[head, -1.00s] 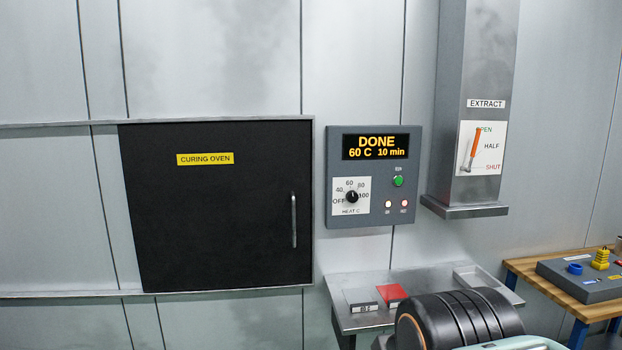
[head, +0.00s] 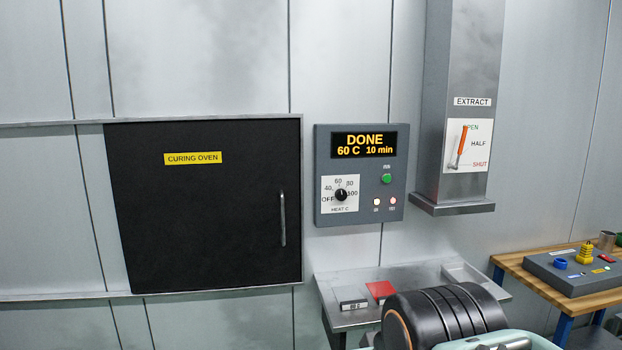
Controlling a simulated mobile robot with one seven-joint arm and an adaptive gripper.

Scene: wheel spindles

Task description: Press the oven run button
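The grey oven control panel (head: 361,175) is on the wall right of the black curing oven door (head: 205,205). The green run button (head: 387,179) sits below the display (head: 364,145), which reads DONE, 60 C, 10 min. The black heat knob (head: 341,195) is at the panel's lower left, pointing about at 60. Two small lamps are lit at the lower right of the panel. A black rounded part of my arm shows at the bottom of the head view, below the panel. My gripper's fingers are not visible.
A metal shelf (head: 336,284) with a red item (head: 381,290) and a small labelled block (head: 350,302) stands under the panel. The extract duct (head: 465,100) with its orange lever (head: 461,143) is to the right. A wooden bench (head: 515,266) stands at the far right.

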